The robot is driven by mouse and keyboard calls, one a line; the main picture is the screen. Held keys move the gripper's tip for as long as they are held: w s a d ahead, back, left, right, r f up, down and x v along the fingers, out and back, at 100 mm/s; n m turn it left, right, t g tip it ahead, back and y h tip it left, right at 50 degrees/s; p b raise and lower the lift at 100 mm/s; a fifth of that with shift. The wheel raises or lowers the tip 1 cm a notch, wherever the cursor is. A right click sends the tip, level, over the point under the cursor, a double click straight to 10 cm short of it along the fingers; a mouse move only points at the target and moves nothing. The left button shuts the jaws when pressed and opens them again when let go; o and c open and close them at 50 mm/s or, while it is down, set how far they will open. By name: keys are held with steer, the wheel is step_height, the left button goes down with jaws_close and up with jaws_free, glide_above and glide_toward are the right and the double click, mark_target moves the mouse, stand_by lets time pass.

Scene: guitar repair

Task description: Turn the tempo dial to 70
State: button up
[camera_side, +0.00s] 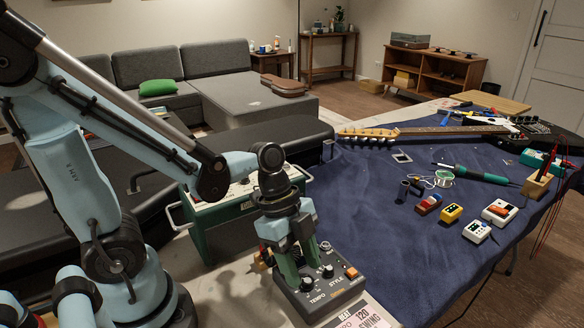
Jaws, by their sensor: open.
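A dark grey box (328,297) with labels TEMPO and STYLE sits at the near edge of the table. Its tempo dial (306,284) is a small dark knob above the TEMPO label, beside the left fingertip. The style knob (328,271) and an orange button (351,272) are on its right side. My gripper (302,277) points down over the box, its two green fingers apart and at the level of the knobs. Whether a finger touches the dial cannot be told. The dial's pointer and number scale are too small to read.
A green amplifier-like case (215,222) stands just behind my gripper. A printed card (365,318) lies in front of the box. Small colored pedals (476,231), solder wire (444,177) and a guitar (440,131) lie farther right on the blue mat (375,235).

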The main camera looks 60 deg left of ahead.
steer(key=shift+x, duration=0.8)
jaws_close()
